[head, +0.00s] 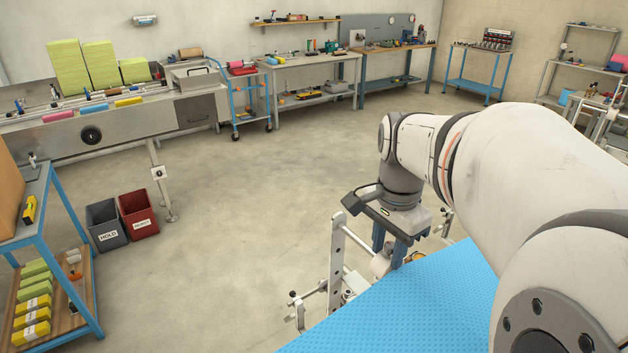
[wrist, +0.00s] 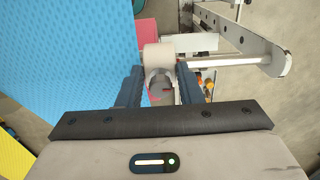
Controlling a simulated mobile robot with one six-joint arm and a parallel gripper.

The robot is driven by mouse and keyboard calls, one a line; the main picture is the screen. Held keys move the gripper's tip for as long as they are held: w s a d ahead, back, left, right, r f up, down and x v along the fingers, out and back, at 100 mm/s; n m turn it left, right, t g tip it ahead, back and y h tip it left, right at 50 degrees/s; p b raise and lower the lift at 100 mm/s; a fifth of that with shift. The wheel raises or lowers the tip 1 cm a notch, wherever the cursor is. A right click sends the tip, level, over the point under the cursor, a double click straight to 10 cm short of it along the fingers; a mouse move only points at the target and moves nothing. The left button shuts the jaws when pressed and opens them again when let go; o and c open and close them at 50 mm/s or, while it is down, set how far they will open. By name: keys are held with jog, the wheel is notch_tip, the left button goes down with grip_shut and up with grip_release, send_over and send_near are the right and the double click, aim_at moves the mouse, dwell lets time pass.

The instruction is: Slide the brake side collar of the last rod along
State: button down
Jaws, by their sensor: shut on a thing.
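My gripper (head: 388,248) points down beside the blue mat in the head view. In the wrist view its two dark blue fingers (wrist: 158,75) are shut on the collar, a pale rounded piece (wrist: 158,57) with a grey ring-like part below it. A bright rod (wrist: 225,62) runs from the collar to the right, into an upright plate with holes (wrist: 250,38). In the head view the pale collar (head: 380,265) shows only partly behind the fingers. The rod's other end is hidden, and I cannot tell which side is the brake side.
The blue textured mat (head: 410,300) lies close by the gripper. The holed metal upright (head: 338,255) and a lower bracket with knobs (head: 308,300) stand to the left. The floor (head: 240,220) beyond is open. Grey and red bins (head: 138,213) stand far left.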

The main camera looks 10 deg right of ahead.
aim_at(363, 244)
jog(key=shift+w+a+p, duration=0.1)
jog(key=shift+w+a, duration=0.25)
jog(key=shift+w, duration=0.6)
jog(key=shift+w+a+p, duration=0.1)
jog(key=shift+w+a, duration=0.25)
jog(key=shift+w, duration=0.6)
jog(key=shift+w+a+p, duration=0.1)
jog(key=shift+w+a, duration=0.25)
jog(key=shift+w, duration=0.6)
jog(key=c, duration=1)
grip_release()
jog(key=shift+r, duration=0.1)
notch_tip(363, 244, up, 8)
jog(key=shift+s+f, duration=0.1)
jog(key=shift+f, duration=0.15)
